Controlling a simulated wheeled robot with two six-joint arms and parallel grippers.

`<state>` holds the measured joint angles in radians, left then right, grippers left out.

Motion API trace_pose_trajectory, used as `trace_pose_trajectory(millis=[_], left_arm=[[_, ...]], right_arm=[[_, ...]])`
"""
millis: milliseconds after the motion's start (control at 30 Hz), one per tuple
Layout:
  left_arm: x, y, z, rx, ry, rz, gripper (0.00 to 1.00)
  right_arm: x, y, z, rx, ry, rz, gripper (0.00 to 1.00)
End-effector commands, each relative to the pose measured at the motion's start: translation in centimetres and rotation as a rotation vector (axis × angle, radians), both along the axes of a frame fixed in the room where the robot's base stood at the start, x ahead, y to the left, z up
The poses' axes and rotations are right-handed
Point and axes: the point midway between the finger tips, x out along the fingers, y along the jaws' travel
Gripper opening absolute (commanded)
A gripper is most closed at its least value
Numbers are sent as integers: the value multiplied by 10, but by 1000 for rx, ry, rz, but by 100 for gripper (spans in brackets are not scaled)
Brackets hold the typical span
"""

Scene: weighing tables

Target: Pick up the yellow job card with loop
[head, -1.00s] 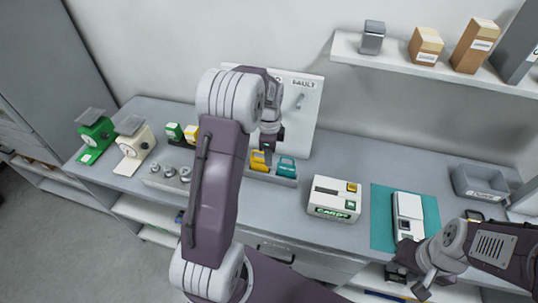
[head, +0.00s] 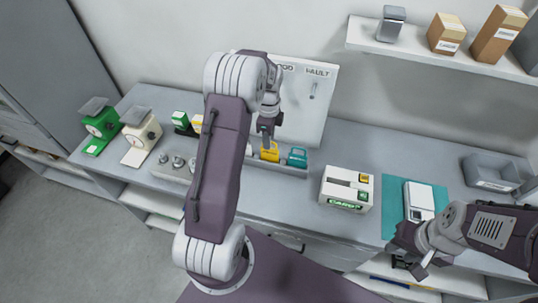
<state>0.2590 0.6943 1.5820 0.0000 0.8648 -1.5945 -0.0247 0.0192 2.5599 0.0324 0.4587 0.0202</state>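A yellow job card (head: 270,154) stands in a grey holder (head: 291,171) at the back of the table, just left of a teal card (head: 297,157). The yellow card's upper part, where a loop would be, is partly covered by my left gripper (head: 266,134). That gripper points down right over the yellow card, close to or touching its top; I cannot tell which, nor whether its fingers are open. My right gripper (head: 408,257) is at the lower right, over the table's front edge, away from the cards; its finger opening is unclear.
A white card box (head: 334,190) and a white scale on a teal mat (head: 390,204) stand to the right. A grey tray (head: 491,172) is further right. Green and cream dial scales (head: 140,135) stand left. A board (head: 313,100) rises behind the cards. My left arm hides part of the table.

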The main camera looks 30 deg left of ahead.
Motion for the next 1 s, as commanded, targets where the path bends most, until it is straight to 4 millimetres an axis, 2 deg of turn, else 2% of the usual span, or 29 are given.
trace_pose_trajectory(millis=[167,300,400,500,667,700,800,1000], left_arm=[[-1,-1,-11,-1,4,0,33],[1,-6,-34,-2,7,-2,33],[2,-6,-52,-1,4,-1,33],[2,-5,-59,0,2,0,33],[3,-5,-60,0,0,0,33],[3,-5,-60,0,0,0,30],[3,-5,-60,0,0,0,2],[3,-5,-60,0,0,0,0]], right_arm=[[0,0,6,0,0,0,36],[0,0,21,0,0,0,36],[0,0,22,0,0,0,36],[0,0,23,0,0,0,36],[0,0,22,0,0,0,36],[0,0,22,0,0,0,36],[0,0,22,0,0,0,36],[0,0,22,0,0,0,36]])
